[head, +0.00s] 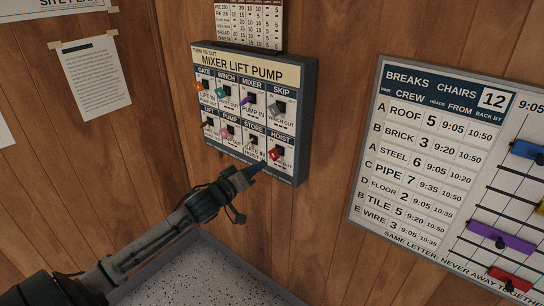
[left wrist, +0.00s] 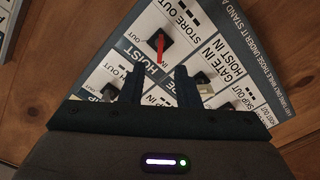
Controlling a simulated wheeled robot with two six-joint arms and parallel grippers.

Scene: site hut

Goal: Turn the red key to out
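The red key (head: 275,154) is in the bottom right cell, labelled HOIST, of the panel (head: 313,80) headed MIXER LIFT PUMP on the wall. In the left wrist view the red key (left wrist: 160,44) sits on a black square switch, beyond the gap between my fingers. Its exact in or out setting is hard to read. My left gripper (head: 254,172) is just below and left of the red key in the head view. Its two fingers (left wrist: 158,72) are apart with nothing between them, and they do not touch the key. My right gripper is not in view.
Other keys share the panel, including an orange one (head: 201,86), a purple one (head: 246,100) and a pink one (head: 228,131). A breaks board (head: 372,150) hangs at the right. Paper notices hang at the left. A speckled grey surface (head: 205,270) lies below.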

